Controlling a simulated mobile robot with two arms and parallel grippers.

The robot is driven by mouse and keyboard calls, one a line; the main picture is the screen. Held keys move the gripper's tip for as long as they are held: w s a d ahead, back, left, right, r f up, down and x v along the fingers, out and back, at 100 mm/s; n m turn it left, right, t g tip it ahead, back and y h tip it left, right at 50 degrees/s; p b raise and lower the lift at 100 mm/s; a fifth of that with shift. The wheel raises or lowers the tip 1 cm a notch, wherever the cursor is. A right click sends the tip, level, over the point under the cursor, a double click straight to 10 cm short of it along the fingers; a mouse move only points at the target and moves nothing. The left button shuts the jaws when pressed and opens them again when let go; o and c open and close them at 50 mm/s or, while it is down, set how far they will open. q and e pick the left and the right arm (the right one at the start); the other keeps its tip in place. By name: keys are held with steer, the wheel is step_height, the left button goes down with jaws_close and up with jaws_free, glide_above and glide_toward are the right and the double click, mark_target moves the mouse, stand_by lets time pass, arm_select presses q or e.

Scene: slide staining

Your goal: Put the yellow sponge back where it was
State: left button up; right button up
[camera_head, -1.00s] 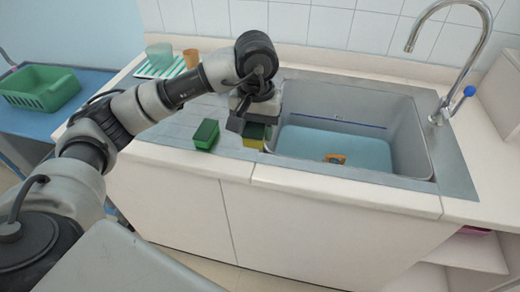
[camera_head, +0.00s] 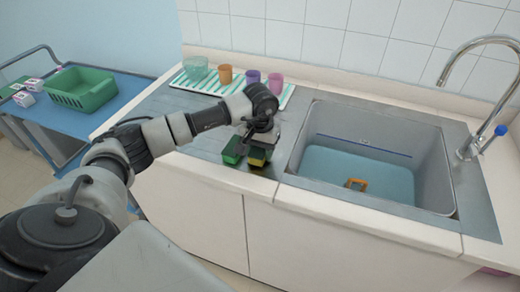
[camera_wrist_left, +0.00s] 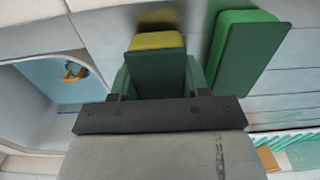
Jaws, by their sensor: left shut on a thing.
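The yellow sponge (camera_head: 257,161), with a dark green face, is between the fingers of my left gripper (camera_head: 259,144), which is shut on it. It is over the metal drainboard left of the sink; I cannot tell whether it touches the surface. In the left wrist view, the sponge's yellow part (camera_wrist_left: 157,41) shows beyond its green face. A green sponge (camera_head: 233,151) lies on the drainboard just left of it. It also shows in the left wrist view (camera_wrist_left: 246,58), with a narrow gap between the two. My right gripper is not in view.
The sink (camera_head: 440,150) holds bluish water and an orange object (camera_head: 356,184). Several cups, including an orange cup (camera_head: 225,75), stand on a striped mat (camera_head: 200,84) behind. A green basket (camera_head: 82,92) and small boxes are on a blue table (camera_head: 60,122) at left.

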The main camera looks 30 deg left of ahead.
arm_select(q)
steer(key=shift+f, duration=0.4)
steer(key=shift+f, duration=0.1)
steer(key=shift+f, duration=0.1)
steer(key=o, duration=0.9)
